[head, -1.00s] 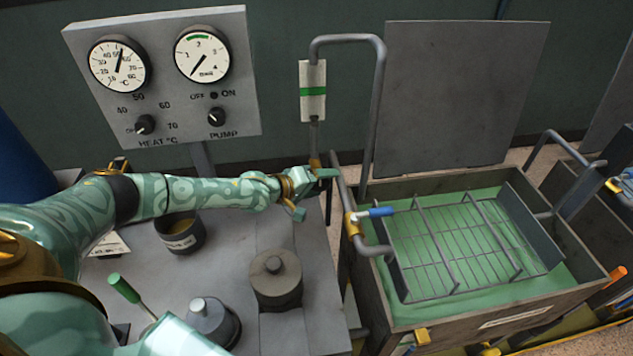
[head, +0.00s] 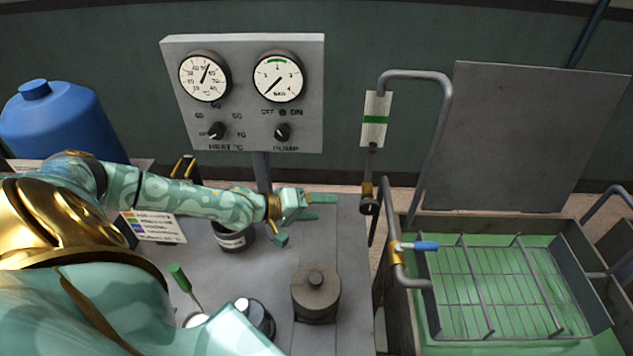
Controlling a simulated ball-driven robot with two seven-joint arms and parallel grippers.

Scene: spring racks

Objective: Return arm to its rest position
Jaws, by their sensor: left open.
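My left arm, patterned green and white, comes in from the left in the head view and reaches across the grey bench. My left gripper (head: 300,220) is at its end with the fingers apart and nothing between them. It is above the bench, left of the pipe with the blue-handled valve (head: 415,246) and behind the grey lidded pot (head: 316,292). The arm passes in front of a dark labelled pot (head: 232,238). My right gripper does not show.
A control panel (head: 243,130) with two dials stands behind the bench. A tank (head: 585,330) with green liquid and a wire rack (head: 500,290) is at the right. A blue drum (head: 60,125) is at the left. A green-handled tool (head: 186,283) stands near the front.

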